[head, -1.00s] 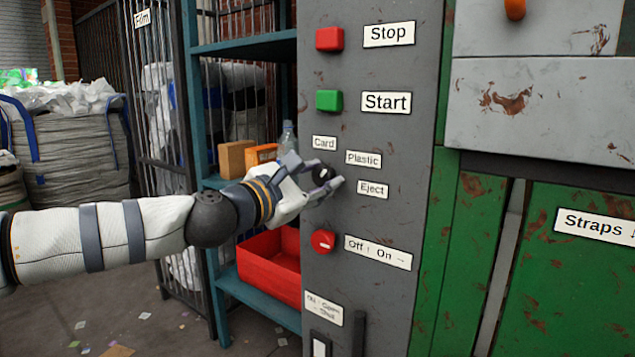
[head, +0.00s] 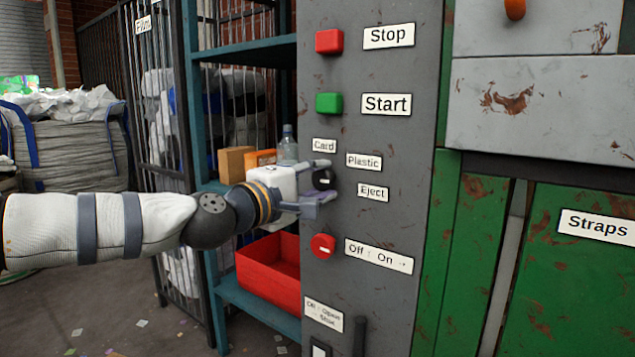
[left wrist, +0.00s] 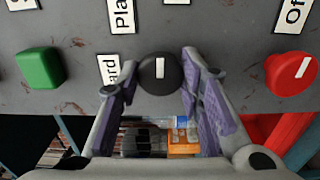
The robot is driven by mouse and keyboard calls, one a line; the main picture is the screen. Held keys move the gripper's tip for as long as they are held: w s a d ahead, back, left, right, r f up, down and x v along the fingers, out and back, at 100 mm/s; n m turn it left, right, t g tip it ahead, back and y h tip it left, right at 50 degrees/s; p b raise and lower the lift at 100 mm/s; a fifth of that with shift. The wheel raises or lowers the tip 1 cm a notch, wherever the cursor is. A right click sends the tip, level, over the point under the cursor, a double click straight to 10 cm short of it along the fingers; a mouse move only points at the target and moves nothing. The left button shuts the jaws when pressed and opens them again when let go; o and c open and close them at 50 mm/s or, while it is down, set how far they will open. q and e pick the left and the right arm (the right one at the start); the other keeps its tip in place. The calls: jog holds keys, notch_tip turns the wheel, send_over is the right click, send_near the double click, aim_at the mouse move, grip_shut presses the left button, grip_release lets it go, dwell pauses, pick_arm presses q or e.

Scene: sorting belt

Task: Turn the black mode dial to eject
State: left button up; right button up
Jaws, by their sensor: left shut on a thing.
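The black mode dial (head: 324,181) sits on the grey control panel with the Card (head: 324,145), Plastic (head: 364,161) and Eject (head: 373,192) labels around it. Its white mark lies about level in the head view, pointing right, roughly toward Eject. In the left wrist view the dial (left wrist: 160,73) shows between my fingers, its mark upright. My left gripper (head: 321,181) is shut on the dial, one finger above and one below. It also shows in the left wrist view (left wrist: 155,88). My right gripper is not in view.
The red Stop button (head: 329,41) and green Start button (head: 329,103) are above the dial. A red rotary switch (head: 322,246) is close below. Left of the panel, a teal shelf (head: 245,46) holds boxes, a bottle (head: 288,145) and a red bin (head: 262,275).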

pick_arm(q)
jog(key=shift+m, duration=0.9)
jog(key=shift+f, duration=0.1)
jog(key=o, duration=1.2)
jog(key=shift+c, duration=0.2)
jog(key=v, duration=1.2)
